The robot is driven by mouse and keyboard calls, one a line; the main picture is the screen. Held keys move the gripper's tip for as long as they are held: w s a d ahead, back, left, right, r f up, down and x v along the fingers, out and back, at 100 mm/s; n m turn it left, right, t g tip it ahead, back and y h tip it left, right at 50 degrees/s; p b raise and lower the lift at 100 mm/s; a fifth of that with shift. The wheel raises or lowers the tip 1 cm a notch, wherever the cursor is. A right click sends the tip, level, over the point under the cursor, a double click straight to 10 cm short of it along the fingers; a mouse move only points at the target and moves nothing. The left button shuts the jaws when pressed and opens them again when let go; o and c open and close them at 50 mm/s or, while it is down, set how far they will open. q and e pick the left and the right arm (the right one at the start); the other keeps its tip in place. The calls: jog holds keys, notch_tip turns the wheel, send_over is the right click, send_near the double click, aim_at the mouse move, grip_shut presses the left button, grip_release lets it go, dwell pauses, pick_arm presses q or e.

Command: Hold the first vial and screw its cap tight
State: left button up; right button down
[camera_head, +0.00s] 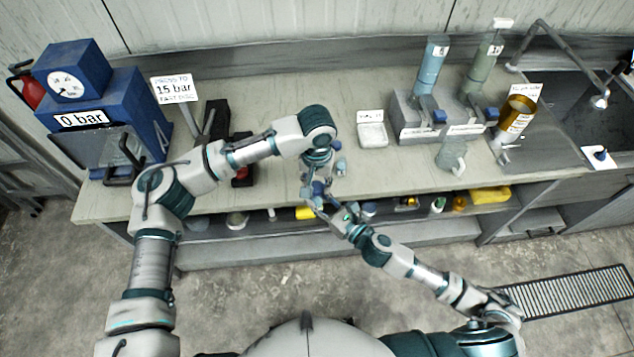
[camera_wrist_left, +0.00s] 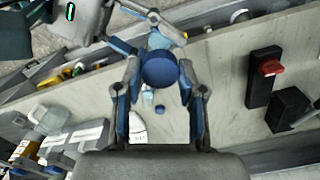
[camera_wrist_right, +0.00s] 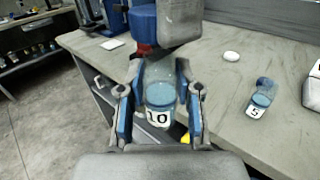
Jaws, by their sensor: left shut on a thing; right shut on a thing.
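The first vial (camera_wrist_right: 160,97), clear with pale blue contents and a "10" label, stands roughly upright between the fingers of my right gripper (camera_wrist_right: 160,120), which is shut on it. In the left wrist view its round blue cap (camera_wrist_left: 160,68) sits between the fingers of my left gripper (camera_wrist_left: 160,95), which is shut on the cap. In the head view both grippers meet in front of the counter's edge, left (camera_head: 317,178) above right (camera_head: 326,204). The cap's thread is hidden, so I cannot tell how tight it is.
A second vial (camera_wrist_right: 260,100), labelled "5", stands on the counter (camera_head: 275,108) close behind my grippers. A blue press (camera_head: 120,95) stands left, and a grey vial stand (camera_head: 415,128) right. A shelf with small items is below.

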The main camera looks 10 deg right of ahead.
aim_at(316, 201)
pick_arm(q)
jog(key=shift+f, duration=0.85)
jog(key=shift+f, duration=0.55)
